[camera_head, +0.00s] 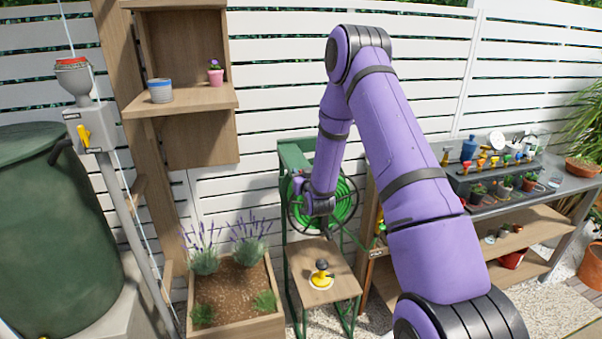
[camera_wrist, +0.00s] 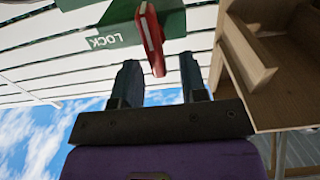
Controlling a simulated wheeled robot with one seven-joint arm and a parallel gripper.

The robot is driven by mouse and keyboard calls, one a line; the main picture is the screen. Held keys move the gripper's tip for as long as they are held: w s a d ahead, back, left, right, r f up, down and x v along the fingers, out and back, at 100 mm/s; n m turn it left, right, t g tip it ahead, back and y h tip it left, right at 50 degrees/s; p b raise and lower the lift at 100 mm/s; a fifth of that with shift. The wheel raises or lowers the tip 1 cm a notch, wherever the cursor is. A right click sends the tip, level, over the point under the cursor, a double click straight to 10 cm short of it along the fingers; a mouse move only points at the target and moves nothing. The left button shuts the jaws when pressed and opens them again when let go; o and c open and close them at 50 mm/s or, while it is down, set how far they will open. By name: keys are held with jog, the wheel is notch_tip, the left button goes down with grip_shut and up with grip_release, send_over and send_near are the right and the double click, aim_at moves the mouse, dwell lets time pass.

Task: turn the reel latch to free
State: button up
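The red latch lever (camera_wrist: 150,38) shows at the top of the wrist view, on a green plate (camera_wrist: 112,36) with a white LOCK label (camera_wrist: 103,42). The lever's lower end hangs between the fingertips of my gripper (camera_wrist: 160,62). My gripper is open, with a visible gap on each side of the lever; I see no contact. In the head view, the reel with green hose (camera_head: 345,200) stands in a green frame (camera_head: 292,157). My forearm and wrist cover part of the reel, and the latch and my fingers cannot be made out there.
A wooden stand (camera_head: 333,290) with a yellow-and-black fitting (camera_head: 321,274) is below the reel. A lavender planter (camera_head: 240,330) and a wooden shelf (camera_head: 190,103) are to the left. A bench (camera_head: 570,186) with pots is at right. Wood (camera_wrist: 240,55) is close right in the wrist view.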

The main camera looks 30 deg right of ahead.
jog(key=shift+w+d, duration=0.2)
jog(key=shift+w, duration=0.45)
grip_shut()
